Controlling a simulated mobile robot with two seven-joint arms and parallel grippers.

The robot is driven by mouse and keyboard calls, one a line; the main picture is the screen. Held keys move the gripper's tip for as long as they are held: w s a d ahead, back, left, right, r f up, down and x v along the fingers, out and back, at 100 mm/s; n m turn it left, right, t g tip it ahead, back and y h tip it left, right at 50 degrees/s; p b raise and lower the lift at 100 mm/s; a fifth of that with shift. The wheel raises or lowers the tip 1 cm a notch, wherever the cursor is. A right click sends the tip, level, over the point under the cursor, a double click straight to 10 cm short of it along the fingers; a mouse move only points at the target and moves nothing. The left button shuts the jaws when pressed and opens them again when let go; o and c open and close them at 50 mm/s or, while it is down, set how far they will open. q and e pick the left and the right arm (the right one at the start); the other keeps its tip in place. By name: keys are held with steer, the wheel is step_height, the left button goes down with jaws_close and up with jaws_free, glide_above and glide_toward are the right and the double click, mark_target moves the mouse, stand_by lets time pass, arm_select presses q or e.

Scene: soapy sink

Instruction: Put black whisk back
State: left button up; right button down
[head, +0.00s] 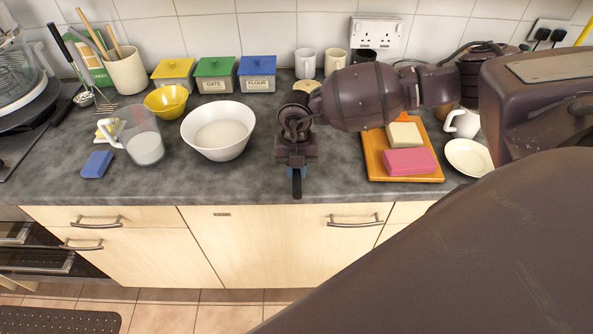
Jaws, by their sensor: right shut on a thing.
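My right gripper (297,173) points down at the counter's front edge, right of the white bowl. It is shut on a narrow dark thing (297,187). Most of that thing is hidden by the gripper, so I cannot tell what it is. At the far left, long black-handled utensils (66,52) lean beside the white utensil pot (126,73). Metal wire loops like a whisk head (104,104) show at their lower end; I cannot tell which handle they belong to. My left gripper is not in view.
A white bowl (219,130), a clear jug (142,137), a yellow bowl (166,101) and a blue sponge (96,164) stand on the left. A wooden board (375,160) with pink and cream blocks lies on the right, near a white saucer (468,157).

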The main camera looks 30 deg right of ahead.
steer(key=shift+f, duration=0.8)
steer(key=shift+f, duration=0.15)
steer(key=c, duration=1)
jaws_free()
steer(key=r, duration=0.8)
steer(key=r+b, duration=0.1)
steer(key=r, duration=0.3)
steer(key=shift+w+d+r, duration=0.2)
steer(key=shift+w+d, duration=0.05)
steer(key=shift+w, duration=0.1)
